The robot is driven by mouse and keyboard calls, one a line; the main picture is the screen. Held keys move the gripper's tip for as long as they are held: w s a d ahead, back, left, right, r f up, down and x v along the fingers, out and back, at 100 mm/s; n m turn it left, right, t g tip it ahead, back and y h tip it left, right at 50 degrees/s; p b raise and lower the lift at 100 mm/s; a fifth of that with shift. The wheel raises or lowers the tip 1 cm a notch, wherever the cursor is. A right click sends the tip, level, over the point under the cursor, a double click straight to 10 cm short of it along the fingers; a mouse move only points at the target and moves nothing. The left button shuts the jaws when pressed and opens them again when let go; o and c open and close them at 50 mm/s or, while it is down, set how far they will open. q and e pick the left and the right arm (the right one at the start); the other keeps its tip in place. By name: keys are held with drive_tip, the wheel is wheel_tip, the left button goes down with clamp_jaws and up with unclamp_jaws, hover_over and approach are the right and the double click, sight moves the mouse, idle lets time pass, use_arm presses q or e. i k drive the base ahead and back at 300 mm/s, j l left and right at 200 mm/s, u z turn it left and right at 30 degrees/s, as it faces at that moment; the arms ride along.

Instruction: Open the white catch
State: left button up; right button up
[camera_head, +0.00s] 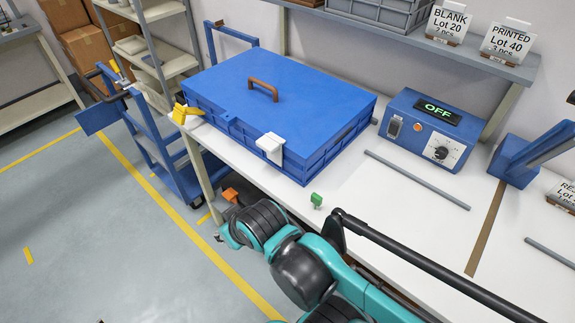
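The white catch (270,148) is on the front side of a large blue case (290,95), near its front corner. The case is shut, with a brown handle (263,88) on its lid. A yellow catch (184,113) juts out at the case's left end. A teal and black arm of mine comes in from the bottom right. Its far end (232,234) is below and left of the white catch, clear of it. I cannot make out its fingers. No other gripper shows.
A small orange piece (230,195) and a small green piece (316,200) are by the table's front edge. A blue control box (428,130) reading OFF stands right of the case. A grey rod (417,179) lies on the white table. A blue cart (150,130) stands left.

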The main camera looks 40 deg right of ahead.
sight(271, 143)
drive_tip(key=k+z, duration=0.15)
drive_tip(key=z, duration=1.35)
drive_tip(key=i+j+z, duration=0.1)
drive_tip(key=j, duration=0.2)
drive_tip(key=i+j+z, duration=0.25)
drive_tip(key=j, duration=0.35)
drive_tip(key=k+l+z, duration=0.25)
drive_tip(key=z, duration=0.15)
drive_tip(key=k+l+z, duration=0.45)
